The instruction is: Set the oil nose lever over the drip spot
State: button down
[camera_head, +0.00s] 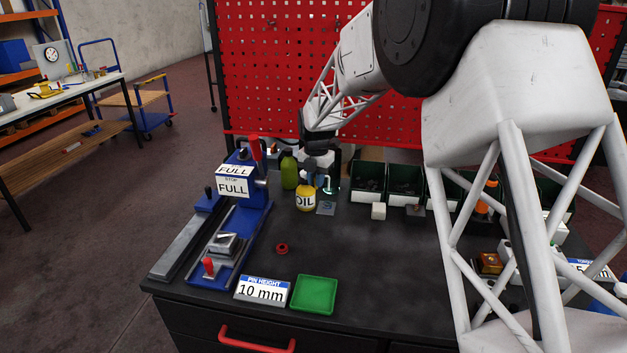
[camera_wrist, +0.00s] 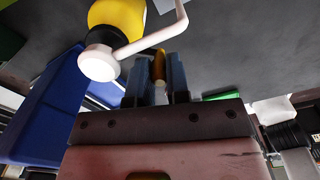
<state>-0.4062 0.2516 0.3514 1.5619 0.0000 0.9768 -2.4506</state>
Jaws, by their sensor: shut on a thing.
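The yellow oil can (camera_head: 306,201), labelled OIL, stands on the dark table; it also shows in the wrist view (camera_wrist: 122,14) with a round white cap. A pale bent nose (camera_wrist: 152,38) runs from the cap to the right. My gripper (camera_head: 318,172) is low behind and above the can. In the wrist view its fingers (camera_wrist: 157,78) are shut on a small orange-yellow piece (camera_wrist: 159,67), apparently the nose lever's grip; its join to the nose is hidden. A small grey plate (camera_head: 326,209) with a faint mark, apparently the drip spot, lies right of the can.
A green bottle (camera_head: 289,171) stands close left of my gripper, and a blue press (camera_head: 241,215) stands farther left. Dark green bins (camera_head: 367,185) line the back right. A red ring (camera_head: 281,249) and a green tray (camera_head: 314,295) lie in front. The table's middle is clear.

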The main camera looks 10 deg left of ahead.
jog(key=shift+w+d, duration=0.1)
dwell(0.4)
jog(key=c, duration=1.4)
grip_release()
jog(key=shift+r, duration=0.1)
jog(key=shift+r, duration=3.8)
